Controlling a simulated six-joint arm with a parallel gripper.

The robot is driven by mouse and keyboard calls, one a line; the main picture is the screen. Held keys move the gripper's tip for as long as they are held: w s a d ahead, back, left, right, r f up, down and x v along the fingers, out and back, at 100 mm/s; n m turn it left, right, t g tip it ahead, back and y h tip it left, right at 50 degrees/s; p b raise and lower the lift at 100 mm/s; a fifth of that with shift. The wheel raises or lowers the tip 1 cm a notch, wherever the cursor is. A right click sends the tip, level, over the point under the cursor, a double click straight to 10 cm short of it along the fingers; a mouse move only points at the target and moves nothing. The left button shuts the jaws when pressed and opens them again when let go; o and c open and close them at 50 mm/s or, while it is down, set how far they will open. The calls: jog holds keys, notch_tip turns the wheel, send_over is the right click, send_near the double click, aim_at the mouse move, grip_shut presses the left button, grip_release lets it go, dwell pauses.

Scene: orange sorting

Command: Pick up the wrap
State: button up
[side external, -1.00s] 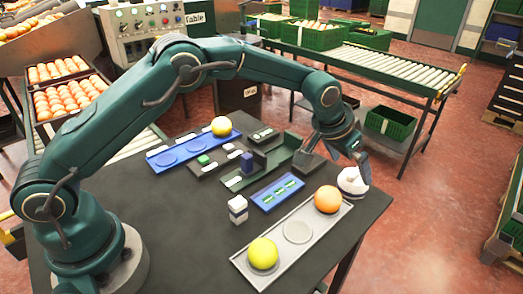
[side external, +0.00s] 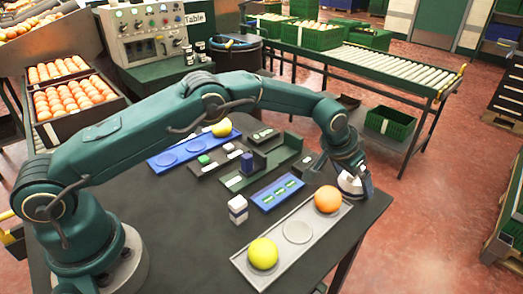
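A white rounded object (side external: 349,187), which looks like the wrap, stands near the table's right edge, beyond the orange fruit. My gripper (side external: 354,185) is lowered over it, with a finger along its right side. The gripper and wrist cover much of the object. I cannot tell whether the fingers touch it or have closed.
A grey tray (side external: 297,231) holds an orange fruit (side external: 328,199) close to my gripper and a yellow one (side external: 263,253). A small white box (side external: 238,208), a blue tray (side external: 265,203) and dark holders (side external: 262,178) are left. A long blue tray (side external: 165,161) lies behind.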

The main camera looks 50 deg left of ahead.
jog(key=c, duration=1.2)
jog(key=shift+r, duration=0.15)
